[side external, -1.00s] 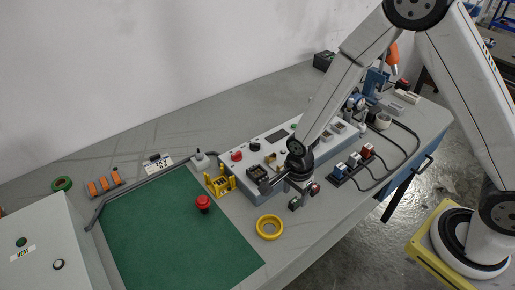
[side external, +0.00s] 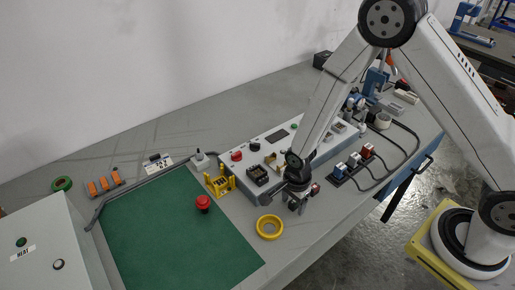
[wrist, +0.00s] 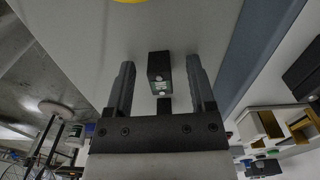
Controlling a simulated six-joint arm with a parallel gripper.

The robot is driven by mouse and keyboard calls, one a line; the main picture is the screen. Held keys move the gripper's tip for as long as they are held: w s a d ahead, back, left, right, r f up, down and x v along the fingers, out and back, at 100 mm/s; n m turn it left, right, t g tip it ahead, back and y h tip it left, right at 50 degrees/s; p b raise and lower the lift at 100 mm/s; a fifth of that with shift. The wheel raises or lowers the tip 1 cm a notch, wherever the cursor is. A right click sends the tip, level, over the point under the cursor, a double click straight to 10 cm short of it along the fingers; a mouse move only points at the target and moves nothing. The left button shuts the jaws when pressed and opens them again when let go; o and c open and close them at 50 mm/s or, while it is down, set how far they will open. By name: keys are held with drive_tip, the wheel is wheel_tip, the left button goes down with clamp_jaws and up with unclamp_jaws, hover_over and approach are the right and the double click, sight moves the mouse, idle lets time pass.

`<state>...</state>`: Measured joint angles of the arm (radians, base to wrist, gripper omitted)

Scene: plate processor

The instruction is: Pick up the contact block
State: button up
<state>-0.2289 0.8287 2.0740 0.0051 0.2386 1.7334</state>
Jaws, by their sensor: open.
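The contact block (wrist: 159,70), a small black block with pale round spots and a green patch, lies on the grey bench top. In the wrist view it sits between the two fingers of my gripper (wrist: 159,72), with a gap on each side. My gripper is open and holds nothing. In the side view my gripper (side external: 298,207) points down, low over the bench, and hides most of the block. I cannot tell how far the fingertips are above the bench.
A small red-faced block (side external: 316,188) lies just right of my gripper. A yellow ring (side external: 270,228) lies to the left and nearer the camera. The control panel with the red button (side external: 237,156) stands behind. A row of switch blocks (side external: 354,160) is at the right.

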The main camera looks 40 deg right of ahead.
sight(293, 201)
clamp_jaws()
drive_tip(key=shift+r, duration=0.15)
drive_tip(key=shift+r, duration=4.85)
drive_tip(key=shift+w, duration=0.15)
drive_tip(key=w+a, duration=0.6)
drive_tip(key=w, duration=0.3)
drive_tip(key=w+a, duration=0.6)
drive_tip(key=w, duration=0.3)
drive_tip(key=shift+w+m, duration=0.25)
drive_tip(key=shift+m, duration=0.05)
drive_tip(key=shift+f, duration=0.1)
